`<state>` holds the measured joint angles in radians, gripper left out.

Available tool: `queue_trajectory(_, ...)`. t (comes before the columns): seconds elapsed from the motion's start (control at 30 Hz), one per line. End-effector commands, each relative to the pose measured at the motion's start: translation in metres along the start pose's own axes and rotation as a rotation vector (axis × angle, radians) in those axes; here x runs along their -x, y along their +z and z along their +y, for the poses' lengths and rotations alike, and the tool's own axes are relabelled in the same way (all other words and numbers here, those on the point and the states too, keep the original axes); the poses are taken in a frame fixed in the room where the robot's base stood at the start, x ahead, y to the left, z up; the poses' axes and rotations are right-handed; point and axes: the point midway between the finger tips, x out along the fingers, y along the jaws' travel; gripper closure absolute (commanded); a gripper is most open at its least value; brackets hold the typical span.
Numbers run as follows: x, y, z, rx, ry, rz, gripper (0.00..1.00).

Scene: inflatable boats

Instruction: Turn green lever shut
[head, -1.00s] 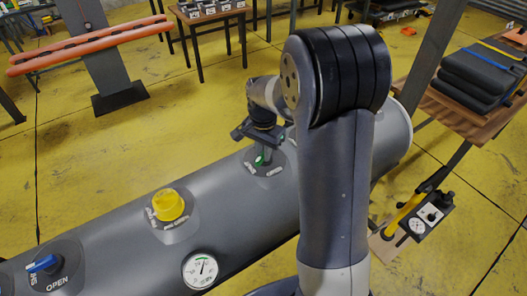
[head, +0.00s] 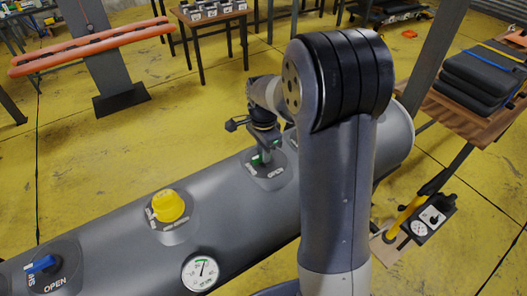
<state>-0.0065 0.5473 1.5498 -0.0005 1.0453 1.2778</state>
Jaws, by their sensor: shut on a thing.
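The green lever (head: 257,159) sits on a round grey valve plate on top of the grey inflatable tube, left of my arm's upper link. Only a small green part of it shows. My gripper (head: 262,154) points down over this valve and is shut on the green lever.
The tube (head: 110,235) also carries a yellow knob (head: 168,205), a pressure gauge (head: 201,272) and a blue lever (head: 42,264) by the word OPEN. A pump with a yellow handle (head: 404,215) stands at right. A table (head: 480,125) with folded black mats is behind it.

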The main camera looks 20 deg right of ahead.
Motion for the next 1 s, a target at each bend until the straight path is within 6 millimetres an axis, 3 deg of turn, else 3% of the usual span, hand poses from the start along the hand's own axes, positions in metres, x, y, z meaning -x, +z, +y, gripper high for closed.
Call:
queue_trajectory(0.23, 0.001, 0.000, -0.001, -0.003, -0.003, 0.000, 1.00)
queue_trajectory(0.27, 0.001, 0.000, -0.001, -0.003, -0.003, 0.000, 0.84)
queue_trajectory(0.5, 0.001, 0.000, 0.000, -0.002, -0.002, 0.000, 0.64)
queue_trajectory(0.8, 0.003, 0.000, -0.001, -0.001, -0.002, 0.000, 0.64)
queue_trajectory(1.0, 0.031, 0.000, -0.001, -0.001, -0.008, 0.002, 0.64)
